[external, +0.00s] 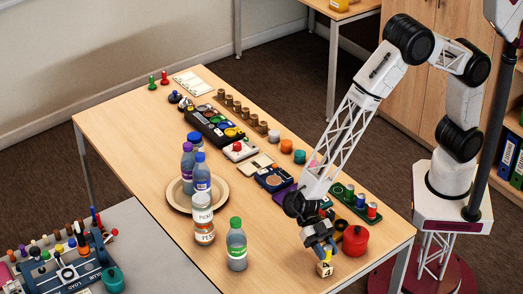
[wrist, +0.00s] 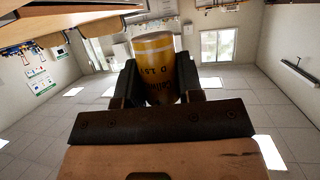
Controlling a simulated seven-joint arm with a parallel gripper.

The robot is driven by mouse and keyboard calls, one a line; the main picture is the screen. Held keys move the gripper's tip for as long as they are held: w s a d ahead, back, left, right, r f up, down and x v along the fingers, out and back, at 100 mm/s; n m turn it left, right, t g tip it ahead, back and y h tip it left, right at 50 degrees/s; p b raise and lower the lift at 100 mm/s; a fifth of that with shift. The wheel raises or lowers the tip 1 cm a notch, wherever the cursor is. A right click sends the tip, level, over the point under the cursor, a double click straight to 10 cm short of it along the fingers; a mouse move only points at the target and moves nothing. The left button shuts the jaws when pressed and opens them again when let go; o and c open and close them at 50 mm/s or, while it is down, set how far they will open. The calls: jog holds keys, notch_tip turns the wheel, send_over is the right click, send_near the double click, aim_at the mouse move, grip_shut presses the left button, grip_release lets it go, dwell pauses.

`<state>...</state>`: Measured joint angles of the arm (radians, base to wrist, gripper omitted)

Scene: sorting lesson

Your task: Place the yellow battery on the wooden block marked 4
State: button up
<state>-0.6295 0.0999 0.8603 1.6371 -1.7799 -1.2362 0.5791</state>
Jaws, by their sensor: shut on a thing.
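The yellow battery (wrist: 155,65) is a cylinder with dark lettering. In the wrist view it sits between the two dark fingers of my gripper (wrist: 160,88), which is shut on it. In the external view my gripper (external: 322,248) points down near the table's front right edge. The small pale wooden block marked 4 (external: 325,269) shows directly below my gripper in the external view. I cannot tell whether battery and block touch.
A red pot (external: 355,240) stands close to the right of my gripper. A bottle with a green cap (external: 237,245) stands to the left. Several small items line the table's far side.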

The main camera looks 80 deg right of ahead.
jog(key=shift+f, duration=1.15)
jog(key=shift+f, duration=0.15)
jog(key=o, duration=1)
jog(key=shift+c, duration=0.2)
jog(key=shift+w+d+r, duration=0.1)
jog(key=shift+d+r, duration=0.1)
jog(key=v, duration=1.1)
jog(key=shift+w+d, duration=0.15)
jog(key=shift+d, duration=0.1)
jog(key=shift+r, duration=0.25)
